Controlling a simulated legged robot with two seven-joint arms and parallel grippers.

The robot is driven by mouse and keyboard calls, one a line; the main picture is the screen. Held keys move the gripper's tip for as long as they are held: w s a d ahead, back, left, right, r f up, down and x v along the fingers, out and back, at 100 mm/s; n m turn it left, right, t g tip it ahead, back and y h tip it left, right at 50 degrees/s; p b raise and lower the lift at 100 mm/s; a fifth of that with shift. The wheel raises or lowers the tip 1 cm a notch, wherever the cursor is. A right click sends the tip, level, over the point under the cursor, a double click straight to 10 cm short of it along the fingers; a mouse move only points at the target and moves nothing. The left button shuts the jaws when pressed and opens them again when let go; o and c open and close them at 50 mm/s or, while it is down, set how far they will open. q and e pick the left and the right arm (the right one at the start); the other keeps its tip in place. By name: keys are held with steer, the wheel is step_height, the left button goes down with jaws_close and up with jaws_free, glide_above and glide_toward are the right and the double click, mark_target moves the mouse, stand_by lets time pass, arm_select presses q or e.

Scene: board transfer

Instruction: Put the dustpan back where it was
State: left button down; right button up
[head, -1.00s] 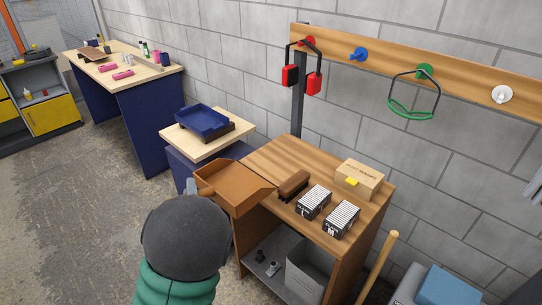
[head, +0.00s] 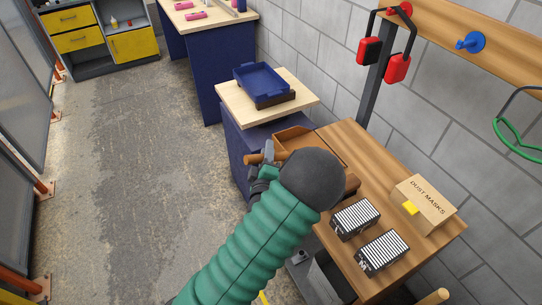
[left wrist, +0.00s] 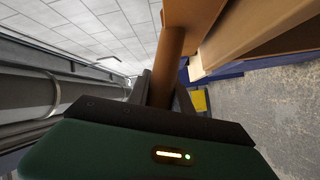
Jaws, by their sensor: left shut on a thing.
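The brown-orange dustpan (head: 293,137) is at the left end of the wooden workbench, beside the small pale-topped table. My left gripper (head: 267,157) is shut on its handle (head: 256,158). My green sleeve and dark round joint hide most of the pan. In the left wrist view the handle (left wrist: 171,58) stands between the jaws, with part of the pan (left wrist: 201,20) beyond it. I cannot tell whether the pan touches the bench. My right gripper is not in view.
The workbench (head: 352,142) holds a brown brush (head: 352,184), partly hidden, striped boxes (head: 355,217) and a dust mask box (head: 428,200). A blue tray (head: 262,82) rests on the small table (head: 236,108). A rail with hooks and ear defenders (head: 397,68) runs along the wall. Floor at left is clear.

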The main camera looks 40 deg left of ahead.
arm_select(q)
steer(key=shift+s+a+f, duration=0.1)
steer(key=shift+a+f, duration=0.1)
steer(key=shift+f, duration=0.65)
steer(key=c, duration=1.1)
jaws_free()
steer(key=shift+d, duration=0.15)
steer(key=shift+c, duration=0.2)
